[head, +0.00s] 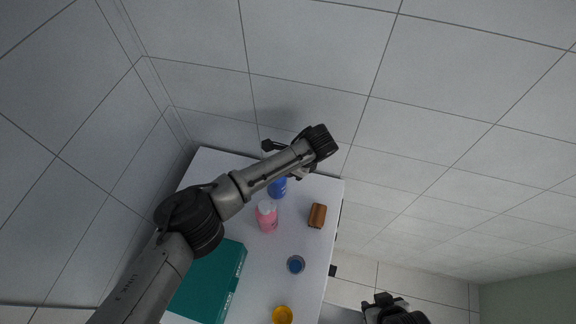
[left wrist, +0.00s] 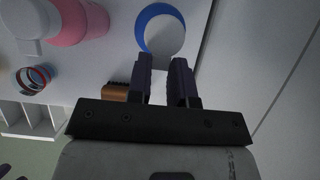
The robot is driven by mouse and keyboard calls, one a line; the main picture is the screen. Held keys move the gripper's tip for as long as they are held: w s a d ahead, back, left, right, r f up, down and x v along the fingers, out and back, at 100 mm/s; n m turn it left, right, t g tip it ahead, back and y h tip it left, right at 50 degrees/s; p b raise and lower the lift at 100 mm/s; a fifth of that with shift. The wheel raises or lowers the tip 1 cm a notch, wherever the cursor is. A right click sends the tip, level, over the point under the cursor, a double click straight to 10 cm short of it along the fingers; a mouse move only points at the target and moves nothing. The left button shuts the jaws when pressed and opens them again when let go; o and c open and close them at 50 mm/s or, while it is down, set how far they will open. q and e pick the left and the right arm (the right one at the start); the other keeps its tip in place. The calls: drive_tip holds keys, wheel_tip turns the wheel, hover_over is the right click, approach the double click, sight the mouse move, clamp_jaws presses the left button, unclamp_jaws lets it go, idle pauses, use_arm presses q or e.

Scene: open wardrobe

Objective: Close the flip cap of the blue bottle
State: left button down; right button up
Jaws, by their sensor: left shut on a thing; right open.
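The blue bottle (head: 279,189) stands on the white table behind my left arm, partly covered by it. In the left wrist view its top shows as a blue ring around a white cap (left wrist: 163,33). My left gripper (left wrist: 163,62) has its dark fingertips at the edge of that top, a narrow gap between them. It is shut on what seems to be the flip cap; the held part is hard to make out, and I cannot tell the cap's angle. My right gripper (head: 384,302) is open, off the table's right edge, at the bottom.
A pink bottle (head: 267,216) stands close beside the blue one. A brown block (head: 317,215), a blue-rimmed cup (head: 296,265), a yellow round object (head: 282,315) and a teal box (head: 207,283) are also on the table (head: 262,262). Floor beyond the right edge is clear.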

use_arm(q)
drive_tip(key=shift+a+f, duration=0.2)
drive_tip(key=shift+f, duration=0.05)
drive_tip(key=c, duration=1.2)
unclamp_jaws()
drive_tip(key=shift+s, duration=0.1)
drive_tip(key=shift+o, duration=1)
drive_tip(key=b+v, duration=0.1)
drive_tip(key=v, duration=1.3)
drive_tip(key=shift+b, duration=0.4)
